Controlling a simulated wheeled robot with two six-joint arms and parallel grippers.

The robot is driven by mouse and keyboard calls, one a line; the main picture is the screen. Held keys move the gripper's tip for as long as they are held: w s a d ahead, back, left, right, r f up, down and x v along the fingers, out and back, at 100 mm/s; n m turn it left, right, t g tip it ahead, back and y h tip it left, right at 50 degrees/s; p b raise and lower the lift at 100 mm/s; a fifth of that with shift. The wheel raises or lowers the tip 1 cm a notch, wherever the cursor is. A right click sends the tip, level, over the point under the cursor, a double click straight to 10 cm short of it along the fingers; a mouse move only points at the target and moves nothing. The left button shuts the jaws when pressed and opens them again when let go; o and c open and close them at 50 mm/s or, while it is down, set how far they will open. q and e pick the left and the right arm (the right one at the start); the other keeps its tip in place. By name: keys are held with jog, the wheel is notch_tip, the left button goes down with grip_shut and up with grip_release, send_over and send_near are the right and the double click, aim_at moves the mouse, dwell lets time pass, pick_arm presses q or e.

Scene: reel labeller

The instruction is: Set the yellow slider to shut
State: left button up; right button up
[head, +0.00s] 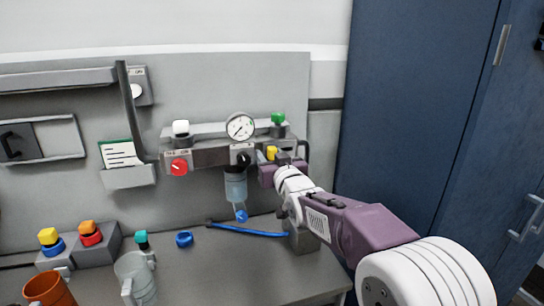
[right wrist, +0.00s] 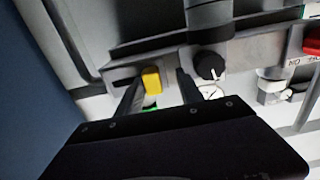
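The yellow slider (head: 271,153) is a small block on the grey valve panel, right of the dial gauge in the head view. In the right wrist view the yellow slider (right wrist: 151,80) stands at a dark slot that runs to its left. My right gripper (right wrist: 161,78) is open, its two dark fingers on either side of the slider. The left finger in that view is very close to the slider; I cannot tell if it touches. The right finger is clearly apart from it. In the head view my right gripper (head: 284,162) is at the panel, its fingers partly hidden. My left gripper is not in view.
A black knob (right wrist: 209,65) sits close to the right finger in the wrist view. The panel also bears a dial gauge (head: 240,126), a red knob (head: 179,167) and a green knob (head: 278,118). A blue hose (head: 248,230) lies on the bench below. A blue cabinet (head: 415,100) stands right.

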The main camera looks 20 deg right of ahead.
jog(key=shift+s+d, duration=0.15)
jog(key=shift+d, duration=0.2)
jog(key=s+b, duration=0.1)
jog(key=s, duration=0.7)
jog(key=shift+s+b, duration=0.3)
jog(key=shift+s, duration=0.1)
jog(key=s+f+g+p, duration=0.3)
jog(key=f+g+p, duration=0.5)
jog(key=f, duration=0.5)
jog(key=s+f+g+p, duration=0.1)
jog(key=s+f+g, duration=0.3)
jog(key=s+f, duration=0.3)
jog(key=s+f+g, duration=0.4)
jog(key=s+f, duration=0.3)
jog(key=s, duration=0.6)
jog(key=shift+f+m+g+p, duration=0.3)
jog(key=shift+g+p, duration=0.1)
